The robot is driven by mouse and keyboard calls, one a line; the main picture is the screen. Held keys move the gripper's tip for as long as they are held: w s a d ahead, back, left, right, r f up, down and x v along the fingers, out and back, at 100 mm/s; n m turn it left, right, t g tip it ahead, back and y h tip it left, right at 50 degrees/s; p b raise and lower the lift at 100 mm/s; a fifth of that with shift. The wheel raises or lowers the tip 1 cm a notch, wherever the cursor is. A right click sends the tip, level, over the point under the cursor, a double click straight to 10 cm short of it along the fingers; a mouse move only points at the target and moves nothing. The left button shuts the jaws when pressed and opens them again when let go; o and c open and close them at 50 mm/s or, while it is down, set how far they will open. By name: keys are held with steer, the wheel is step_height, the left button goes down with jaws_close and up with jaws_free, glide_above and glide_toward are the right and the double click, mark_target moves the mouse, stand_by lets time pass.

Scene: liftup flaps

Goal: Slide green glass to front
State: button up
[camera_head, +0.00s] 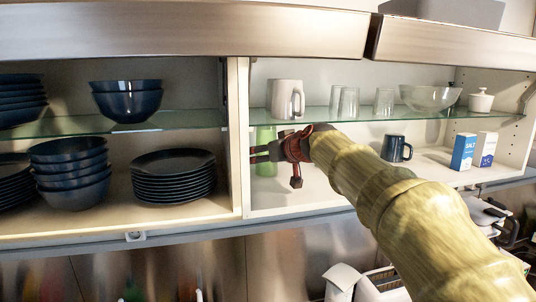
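The green glass (265,135) is a tall, translucent green vessel. It stands on the lower level of the right cabinet section, close to the white divider on its left. My gripper (258,154) reaches in from the right, with its dark fingers pointing left across the front of the glass in the picture. A small gap shows between the two fingers, so it looks open. The fingers and red gripper parts hide the middle of the glass. I cannot tell whether they touch it.
A glass shelf (390,112) above holds a white mug (285,99), clear glasses and a clear bowl (430,98). A dark mug (397,148) and a blue salt box (463,151) stand to the right below. The divider (238,140) is close left; raised flaps (180,30) overhang the opening.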

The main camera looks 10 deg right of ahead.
steer(key=shift+c, duration=0.2)
steer(key=c, duration=1.5)
